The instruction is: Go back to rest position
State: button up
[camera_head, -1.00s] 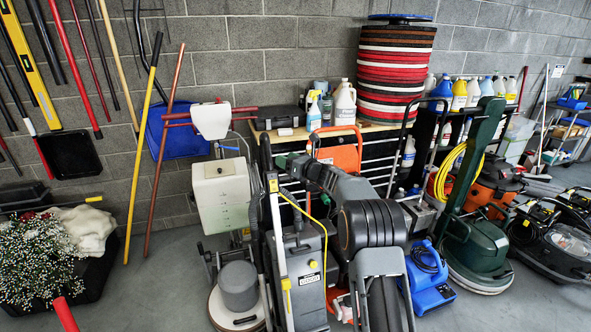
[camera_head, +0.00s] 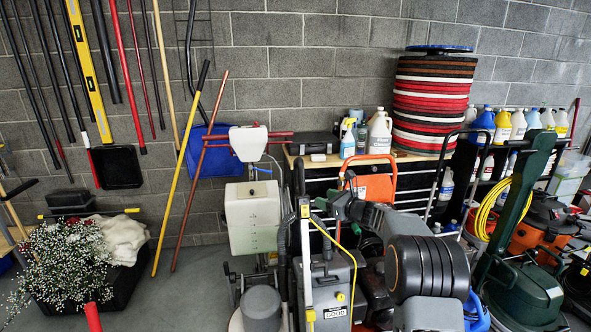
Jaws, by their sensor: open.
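My arm, grey with a black ribbed joint (camera_head: 428,268), rises at the lower right of the middle and reaches up and left. I cannot make out my gripper's fingers at its far end, among the machines. A tall stack of red, black, brown and white round pads (camera_head: 432,105) with a blue pad on top stands on the wooden-topped bench (camera_head: 330,158) against the wall. The stack is upright and well apart from the visible part of my arm.
White jugs (camera_head: 380,133) and spray bottles stand left of the stack. Floor machines (camera_head: 252,222) crowd the floor in front of the bench. A green upright machine (camera_head: 520,215) stands at right. Poles lean on the wall at left. Some bare floor (camera_head: 190,285) shows at lower left.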

jog(key=s+a+f+n+g+h, duration=0.2)
jog(key=s+f+n+g, duration=0.25)
jog(key=s+n, duration=0.45)
jog(key=s+a+f+n+g+h, duration=0.2)
jog(key=s+f+n+g, duration=0.3)
jog(key=s, duration=0.5)
jog(key=s+d+r+n+h, duration=0.1)
jog(key=s+r+n+h, duration=0.1)
jog(key=s+n, duration=0.4)
jog(key=s+d+r+n+h, duration=0.2)
jog(key=s+n+h, duration=0.2)
jog(key=s, duration=1.2)
jog(key=n, duration=0.3)
jog(key=shift+d+t+h, duration=0.2)
jog(key=shift+t+h, duration=0.15)
jog(key=shift+h, duration=0.05)
jog(key=shift+r, duration=0.1)
jog(key=shift+c, duration=1)
jog(key=shift+a, duration=0.1)
